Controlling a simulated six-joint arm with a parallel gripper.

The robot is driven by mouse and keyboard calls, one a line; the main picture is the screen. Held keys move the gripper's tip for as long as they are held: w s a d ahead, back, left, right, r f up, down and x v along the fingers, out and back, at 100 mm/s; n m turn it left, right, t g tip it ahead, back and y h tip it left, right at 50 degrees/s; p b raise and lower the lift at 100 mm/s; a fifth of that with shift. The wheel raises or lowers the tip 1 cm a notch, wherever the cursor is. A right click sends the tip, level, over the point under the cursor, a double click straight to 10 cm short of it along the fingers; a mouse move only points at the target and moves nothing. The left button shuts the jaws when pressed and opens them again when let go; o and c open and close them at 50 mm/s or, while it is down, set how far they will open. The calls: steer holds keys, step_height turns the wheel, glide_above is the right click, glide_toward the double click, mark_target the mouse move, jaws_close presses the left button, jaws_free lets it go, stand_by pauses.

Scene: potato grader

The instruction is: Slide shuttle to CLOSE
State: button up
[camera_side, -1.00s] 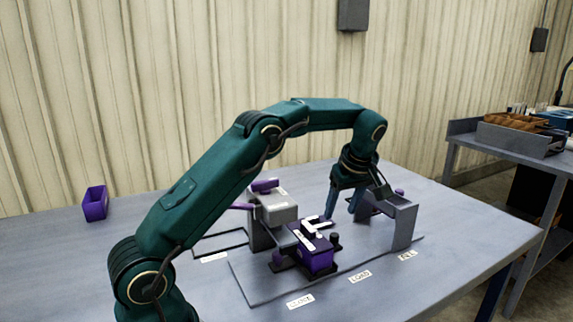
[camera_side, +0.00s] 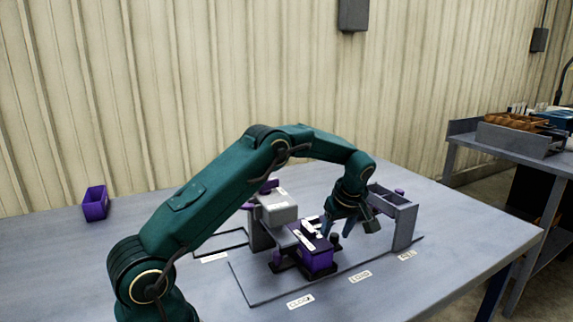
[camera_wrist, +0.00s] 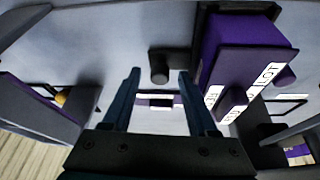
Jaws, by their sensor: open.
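The shuttle is a dark carriage (camera_side: 284,266) carrying a purple box (camera_side: 317,261) with white labels on its lid. It sits on the grey baseplate (camera_side: 250,292), nearest the CLOSE label (camera_side: 300,301) and LOAD label (camera_side: 360,277). A dark upright knob (camera_side: 335,240) stands just right of the box. My gripper (camera_side: 337,232) is open and empty, pointing down close above this knob. In the wrist view, the knob (camera_wrist: 158,66) shows between my spread fingers (camera_wrist: 159,76), and the purple box (camera_wrist: 240,50) is at the right. Contact with the knob cannot be told.
A grey press-like station (camera_side: 277,208) stands over the left side of the baseplate. A grey hopper frame (camera_side: 403,224) stands at the right end by the FILL label (camera_side: 407,255). A purple bin (camera_side: 95,204) is far left. The table's front is clear.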

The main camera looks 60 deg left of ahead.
jaws_close()
steer(key=shift+r, duration=0.1)
stand_by(1.2)
